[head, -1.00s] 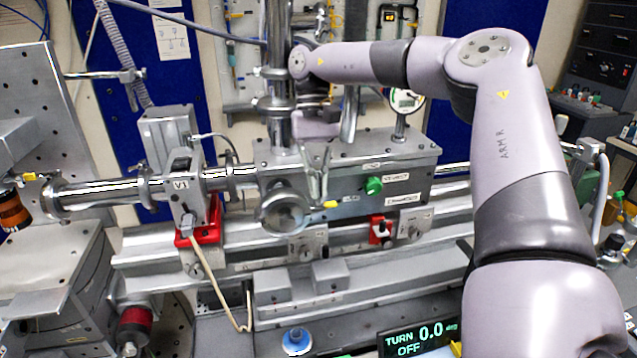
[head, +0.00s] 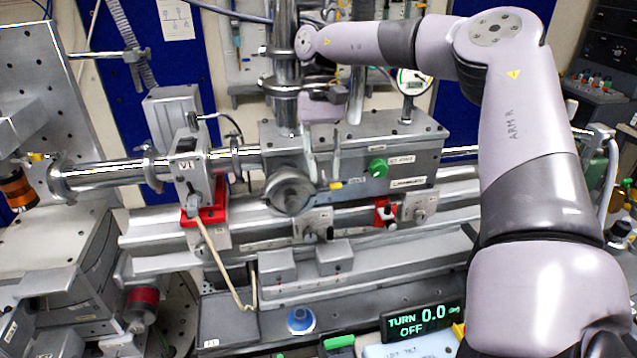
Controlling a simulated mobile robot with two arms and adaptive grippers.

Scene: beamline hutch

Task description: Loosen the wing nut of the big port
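The big port (head: 288,192) is a round metal flange with a disc-like cover on the front of the steel chamber. A small yellow piece (head: 336,185) shows at its right side; I cannot tell for sure that it is the wing nut. My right gripper (head: 322,178) comes down in front of the chamber, just right of the port. Its two fingers stand apart with a gap between them, and the tips are close to the yellow piece. Contact cannot be made out, and nothing shows held. My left gripper is out of view.
The chamber (head: 425,150) bears a green knob (head: 377,168) and a dial gauge (head: 412,82). A valve marked V1 (head: 186,166) is on the beam pipe at left. A blue round item (head: 300,320) lies in front.

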